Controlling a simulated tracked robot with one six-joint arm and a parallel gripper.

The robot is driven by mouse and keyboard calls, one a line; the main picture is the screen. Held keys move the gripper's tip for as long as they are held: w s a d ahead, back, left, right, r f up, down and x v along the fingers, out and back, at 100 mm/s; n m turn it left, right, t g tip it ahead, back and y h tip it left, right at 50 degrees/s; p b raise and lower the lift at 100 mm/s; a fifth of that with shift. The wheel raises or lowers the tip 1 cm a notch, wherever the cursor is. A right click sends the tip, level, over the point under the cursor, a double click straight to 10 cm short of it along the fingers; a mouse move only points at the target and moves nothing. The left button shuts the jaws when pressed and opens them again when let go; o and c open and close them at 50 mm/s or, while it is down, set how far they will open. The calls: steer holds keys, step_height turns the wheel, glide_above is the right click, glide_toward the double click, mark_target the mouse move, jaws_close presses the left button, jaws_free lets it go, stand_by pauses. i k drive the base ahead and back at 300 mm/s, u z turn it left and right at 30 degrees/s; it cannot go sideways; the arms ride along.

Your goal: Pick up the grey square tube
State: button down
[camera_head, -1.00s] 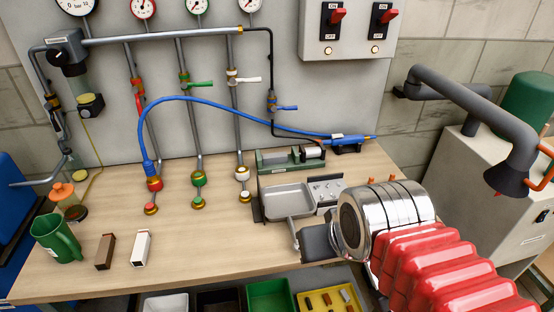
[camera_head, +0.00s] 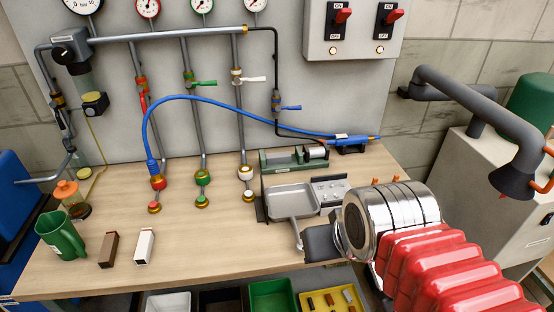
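I cannot pick out a grey square tube for certain. A short square-section piece, pale with a dark end (camera_head: 145,246), lies on the left of the wooden bench. A brown one (camera_head: 109,250) lies just left of it. Small brown and grey pieces lie in a yellow tray (camera_head: 310,303) below the bench front, too small to identify. My arm, with red bellows and a silver drum, reaches in from the lower right over the bench's right end.
A green jug (camera_head: 62,237) stands at the bench's left end. A grey pan-like part (camera_head: 291,201) and a green-based device (camera_head: 294,160) sit right of centre. Pipes with valves and a blue hose (camera_head: 240,110) rise behind. The bench's front middle is clear.

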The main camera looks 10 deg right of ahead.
mark_target(282, 157)
steer(key=k, duration=1.3)
steer(key=u, duration=0.25)
steer(key=i, duration=0.7)
steer(key=u, duration=0.8)
steer(key=i, duration=0.6)
steer(key=u, duration=0.65)
steer(key=i, duration=0.45)
steer(key=u, duration=0.3)
